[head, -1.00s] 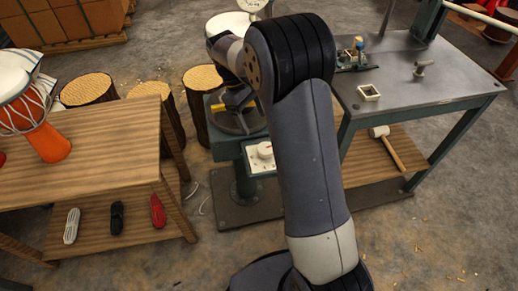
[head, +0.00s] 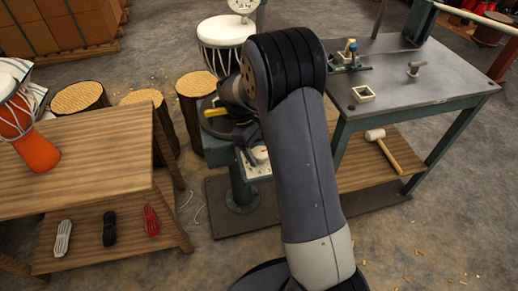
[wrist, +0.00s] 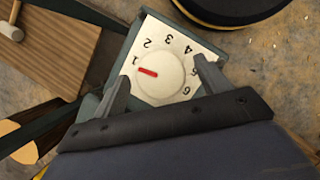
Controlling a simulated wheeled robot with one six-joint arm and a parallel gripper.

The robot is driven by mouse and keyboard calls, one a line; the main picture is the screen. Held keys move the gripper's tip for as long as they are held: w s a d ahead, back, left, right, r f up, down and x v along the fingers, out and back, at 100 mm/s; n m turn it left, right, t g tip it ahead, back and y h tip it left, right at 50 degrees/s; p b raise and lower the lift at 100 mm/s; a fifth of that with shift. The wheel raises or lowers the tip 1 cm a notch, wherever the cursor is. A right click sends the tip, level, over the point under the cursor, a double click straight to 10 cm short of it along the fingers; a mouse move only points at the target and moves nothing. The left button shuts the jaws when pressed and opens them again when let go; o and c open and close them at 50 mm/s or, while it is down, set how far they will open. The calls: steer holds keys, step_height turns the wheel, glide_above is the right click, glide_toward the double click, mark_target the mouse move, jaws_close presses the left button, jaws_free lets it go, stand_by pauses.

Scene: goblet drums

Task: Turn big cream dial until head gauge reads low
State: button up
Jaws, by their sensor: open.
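The big cream dial (wrist: 172,66) sits on a white numbered plate (wrist: 187,42) and shows in the wrist view. Its red mark points toward the 1. My gripper (wrist: 162,68) is open, with one finger on each side of the dial; I cannot tell whether they touch it. In the head view the dial (head: 260,154) is partly hidden behind my gripper. The head gauge (head: 243,6) is a round white face at the top edge, above a white-headed drum (head: 226,31); its needle is too small to read.
A wooden table (head: 90,150) with an orange drum (head: 30,140) stands at left. Several log stools (head: 80,97) stand behind it. A metal bench (head: 415,75) with small tools is at right, a mallet (head: 384,145) on its lower shelf.

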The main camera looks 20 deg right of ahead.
steer(key=shift+c, duration=0.4)
steer(key=c, duration=0.9)
steer(key=shift+r, duration=0.1)
steer(key=m+y+p, duration=0.1)
steer(key=m+p, duration=0.2)
steer(key=shift+w+d+r+g, duration=0.1)
steer(key=shift+g, duration=0.3)
steer(key=shift+d+m+y+p, duration=0.1)
steer(key=shift+m+y+p, duration=0.4)
steer(key=shift+m, duration=0.7)
steer(key=shift+m+y+p, duration=0.4)
steer(key=shift+m+p, duration=0.15)
steer(key=shift+m, duration=0.65)
steer(key=o, duration=1)
steer(key=shift+g, duration=0.3)
